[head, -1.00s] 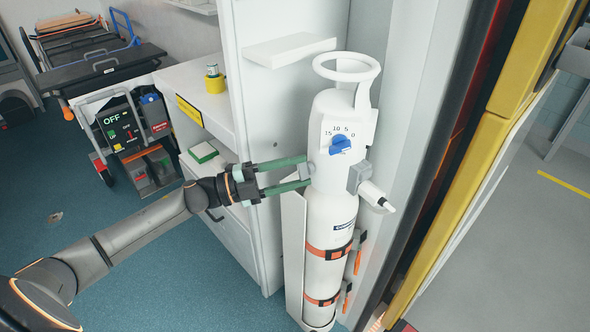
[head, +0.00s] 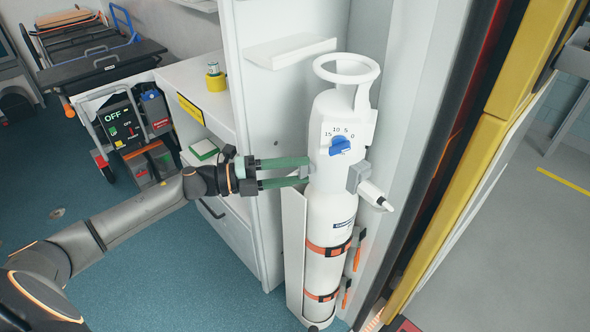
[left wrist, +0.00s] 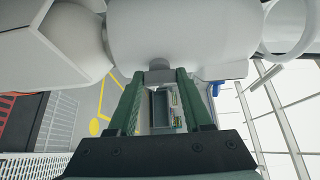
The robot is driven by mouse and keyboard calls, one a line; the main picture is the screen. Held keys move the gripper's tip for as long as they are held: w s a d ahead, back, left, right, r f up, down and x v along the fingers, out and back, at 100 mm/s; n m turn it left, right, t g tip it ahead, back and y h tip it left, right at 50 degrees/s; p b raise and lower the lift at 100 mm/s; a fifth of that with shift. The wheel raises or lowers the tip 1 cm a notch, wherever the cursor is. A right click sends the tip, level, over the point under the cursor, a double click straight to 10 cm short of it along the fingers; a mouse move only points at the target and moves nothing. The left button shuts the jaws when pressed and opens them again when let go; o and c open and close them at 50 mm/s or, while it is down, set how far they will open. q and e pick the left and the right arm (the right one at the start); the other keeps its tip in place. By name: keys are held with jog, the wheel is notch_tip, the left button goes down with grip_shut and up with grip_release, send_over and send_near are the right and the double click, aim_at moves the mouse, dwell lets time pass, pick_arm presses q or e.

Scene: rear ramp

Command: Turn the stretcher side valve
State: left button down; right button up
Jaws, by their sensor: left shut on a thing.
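The white stretcher-side cylinder (head: 328,215) stands upright in a bracket, with a white valve head and ring handle (head: 347,68) on top. A blue dial (head: 340,146) with a printed scale faces me. My left gripper (head: 306,170) reaches in from the left, its green fingers level at the cylinder's left side. They are shut on a small grey side valve (left wrist: 160,74), which the left wrist view shows between the fingertips, against the white body. The fingers mostly hide it in the head view. My right gripper is not in view.
A grey outlet with a white fitting (head: 372,190) sticks out on the cylinder's right. Orange straps (head: 328,250) hold the cylinder. A white cabinet (head: 262,130) stands just behind my left gripper. The blue floor (head: 170,270) at lower left is clear.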

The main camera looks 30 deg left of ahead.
pick_arm(q)
jog(key=shift+c, duration=1.6)
grip_release()
jog(key=shift+s+a, duration=0.1)
jog(key=v, duration=1.2)
jog(key=shift+p, duration=0.3)
jog(key=shift+s, duration=0.15)
